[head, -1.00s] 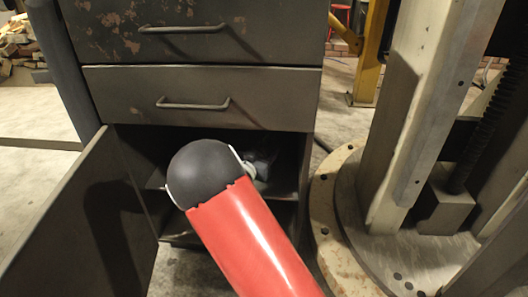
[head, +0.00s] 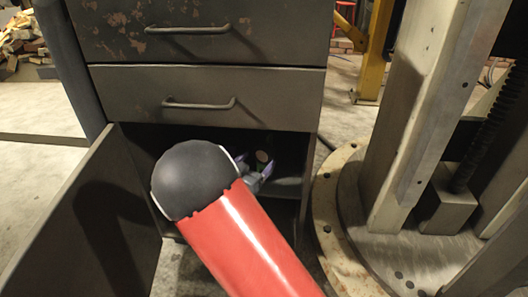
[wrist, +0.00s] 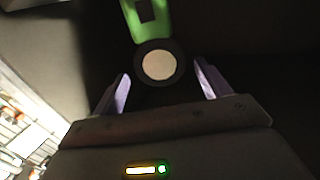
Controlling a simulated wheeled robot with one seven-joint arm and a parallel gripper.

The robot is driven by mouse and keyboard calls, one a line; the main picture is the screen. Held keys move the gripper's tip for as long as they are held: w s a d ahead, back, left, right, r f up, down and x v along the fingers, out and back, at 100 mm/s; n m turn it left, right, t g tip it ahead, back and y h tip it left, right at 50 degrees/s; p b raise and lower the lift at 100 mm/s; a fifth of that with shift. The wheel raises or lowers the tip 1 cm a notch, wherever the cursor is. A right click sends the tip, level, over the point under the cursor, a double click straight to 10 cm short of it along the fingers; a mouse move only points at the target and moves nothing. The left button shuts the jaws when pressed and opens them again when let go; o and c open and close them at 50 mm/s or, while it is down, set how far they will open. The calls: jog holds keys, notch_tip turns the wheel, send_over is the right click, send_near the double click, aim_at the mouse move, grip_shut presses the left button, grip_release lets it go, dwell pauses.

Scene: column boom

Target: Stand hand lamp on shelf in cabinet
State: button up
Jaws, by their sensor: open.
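The hand lamp (wrist: 150,12) shows in the wrist view with a green body, a black ring and a pale round lens facing the camera. The lens (head: 262,156) also shows small and dim in the head view, inside the open cabinet (head: 223,99) above the shelf (head: 288,187). My gripper (head: 256,169) is inside the cabinet opening, open. In the wrist view its fingers (wrist: 161,78) are spread on either side of the lens, with gaps on both sides. My arm hides much of the shelf, and the lamp's base contact cannot be seen.
The cabinet door (head: 95,215) hangs open on the left. Two closed drawers with bar handles (head: 199,104) are above the opening. A heavy column on a round flanged base (head: 340,250) stands close on the right.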

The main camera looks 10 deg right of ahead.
jog(key=s+a+r+n+g+y, duration=0.3)
jog(key=s+a+r+n+y, duration=0.15)
jog(key=s+r+y, duration=0.8)
jog(key=s+d+n+g, duration=0.1)
jog(key=s+d, duration=0.3)
jog(key=s, duration=0.6)
jog(key=s+d+f+n+g, duration=0.1)
jog(key=s+d+g, duration=0.3)
jog(key=s, duration=0.7)
jog(key=shift+d+n+h, duration=0.4)
jog(key=shift+n+h, duration=0.05)
jog(key=shift+n, duration=0.3)
